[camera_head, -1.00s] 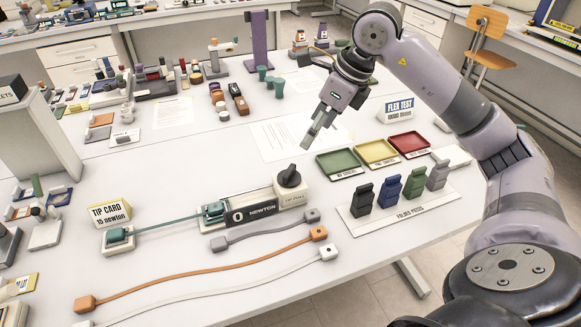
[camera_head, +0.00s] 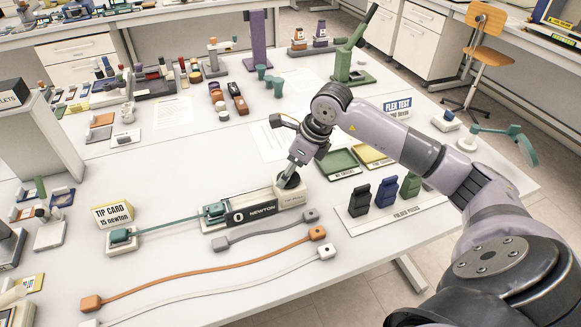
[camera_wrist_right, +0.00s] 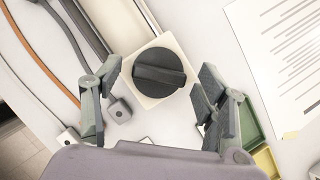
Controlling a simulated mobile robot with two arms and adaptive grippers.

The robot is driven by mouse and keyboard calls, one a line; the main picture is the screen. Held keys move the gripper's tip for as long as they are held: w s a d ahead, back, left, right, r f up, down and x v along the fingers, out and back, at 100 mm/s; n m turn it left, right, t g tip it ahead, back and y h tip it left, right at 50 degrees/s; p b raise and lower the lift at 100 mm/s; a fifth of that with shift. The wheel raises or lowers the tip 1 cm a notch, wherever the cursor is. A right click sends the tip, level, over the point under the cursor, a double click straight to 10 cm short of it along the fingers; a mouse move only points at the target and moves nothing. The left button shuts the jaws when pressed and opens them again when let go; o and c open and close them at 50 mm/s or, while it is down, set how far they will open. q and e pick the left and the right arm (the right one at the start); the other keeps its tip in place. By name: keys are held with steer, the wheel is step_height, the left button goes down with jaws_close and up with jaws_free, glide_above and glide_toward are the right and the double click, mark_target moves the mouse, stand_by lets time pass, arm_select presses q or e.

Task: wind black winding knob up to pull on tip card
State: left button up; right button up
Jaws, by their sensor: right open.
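The black winding knob (camera_wrist_right: 158,72) sits on the cream end block of the pull tester, with a raised bar across its top. It also shows in the head view (camera_head: 289,181), partly hidden by my right gripper (camera_head: 290,172). In the wrist view my right gripper (camera_wrist_right: 158,112) is open, its fingers on either side of the knob with gaps at both sides. The display (camera_head: 252,213) reads 0 NEWTON. A teal strap (camera_head: 170,224) runs from the tester's clamp (camera_head: 215,210) to a teal end piece (camera_head: 119,236). The yellow tip card (camera_head: 113,214) says 15 newton. My left gripper is out of view.
Grey, orange (camera_head: 205,272) and white straps lie in front of the tester. Folded pieces stand on a white board (camera_head: 361,227) to the right. A green tray (camera_head: 338,164) and a yellow tray lie behind, partly covered by my right arm.

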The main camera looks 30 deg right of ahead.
steer(key=shift+c, duration=0.4)
steer(key=c, duration=1.1)
steer(key=shift+o, duration=0.2)
steer(key=m+h+b, duration=0.1)
steer(key=m+b, duration=0.1)
steer(key=m, duration=0.1)
steer(key=shift+a+f+t+b, duration=0.1)
steer(key=shift+t+b, duration=0.2)
steer(key=m+h+b, duration=0.1)
steer(key=m, duration=0.2)
steer(key=shift+a+m+b, duration=0.1)
steer(key=shift+m+b, duration=0.2)
steer(key=shift+b, duration=0.05)
steer(key=shift+m+h+b, duration=0.45)
steer(key=shift+m+h, duration=0.25)
steer(key=shift+m, duration=0.4)
